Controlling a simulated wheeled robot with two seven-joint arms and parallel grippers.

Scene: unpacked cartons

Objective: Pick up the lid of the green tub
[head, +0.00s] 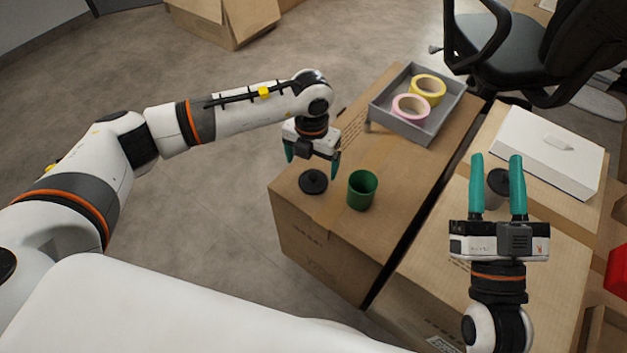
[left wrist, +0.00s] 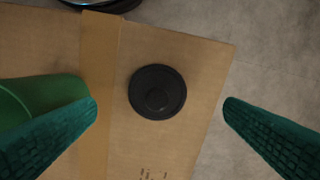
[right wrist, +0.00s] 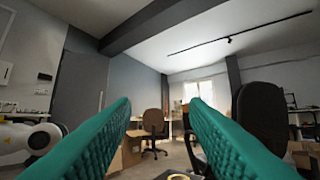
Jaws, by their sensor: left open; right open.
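The green tub (head: 362,190) stands open and upright on the left carton; part of it shows in the left wrist view (left wrist: 40,97). A round black lid with a knob (head: 313,181) lies flat on the cardboard just left of the tub. In the left wrist view the lid (left wrist: 157,91) lies between my two fingers, beyond their tips. My left gripper (head: 312,157) is open and empty above the lid, pointing down. My right gripper (head: 497,160) is open and points up and forward over the right carton, with nothing between its fingers in the right wrist view (right wrist: 160,115).
A grey tray (head: 387,119) with a yellow tape roll (head: 427,90) and a pink one (head: 410,108) stands at the back of the left carton (head: 330,250). A white box (head: 547,151) lies at the right.

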